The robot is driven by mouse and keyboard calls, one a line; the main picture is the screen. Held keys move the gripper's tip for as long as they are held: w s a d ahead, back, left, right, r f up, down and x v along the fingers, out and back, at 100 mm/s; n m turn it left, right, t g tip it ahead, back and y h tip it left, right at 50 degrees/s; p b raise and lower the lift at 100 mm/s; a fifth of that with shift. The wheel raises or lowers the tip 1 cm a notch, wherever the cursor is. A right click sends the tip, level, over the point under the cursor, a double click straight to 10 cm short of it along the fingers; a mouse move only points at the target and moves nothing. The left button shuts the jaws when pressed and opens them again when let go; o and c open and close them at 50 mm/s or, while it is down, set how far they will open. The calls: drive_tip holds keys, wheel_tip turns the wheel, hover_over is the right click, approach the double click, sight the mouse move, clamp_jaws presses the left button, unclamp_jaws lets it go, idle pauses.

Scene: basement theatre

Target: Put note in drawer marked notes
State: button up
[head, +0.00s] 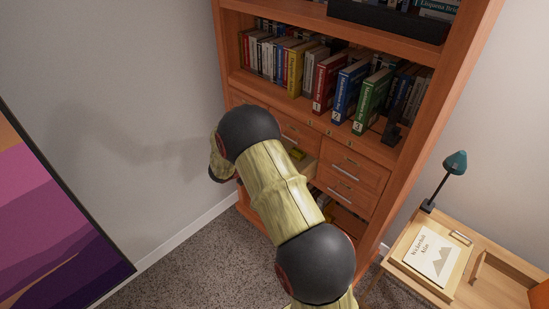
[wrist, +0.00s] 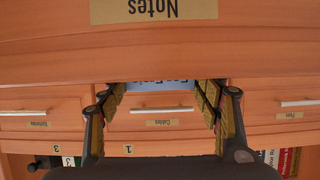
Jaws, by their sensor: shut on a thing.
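In the wrist view, which is upside down, the drawer front marked Notes (wrist: 240,50) fills the top, close to the camera. My gripper (wrist: 160,92) has its two fingers at the edge of this front, closed on the sides of a pale blue note (wrist: 160,86) with dark print. Most of the note is hidden behind the wooden front. In the head view, my arm hides most of the gripper. An open drawer (head: 309,166) shows just right of the arm, with a small yellow patch at it that I cannot identify.
Closed drawers marked Cables (wrist: 175,122) and Pens (wrist: 290,115) lie beyond the Notes front. Books (head: 350,90) fill the shelf above the drawers. A desk (head: 478,292) with a lamp (head: 455,163) and a book (head: 433,256) stands at right. Carpet (head: 190,265) at left is clear.

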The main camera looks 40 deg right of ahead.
drive_tip(key=shift+f, duration=0.15)
drive_tip(key=shift+f, duration=0.35)
drive_tip(key=shift+f, duration=0.1)
drive_tip(key=o, duration=0.6)
drive_tip(key=shift+o, duration=0.3)
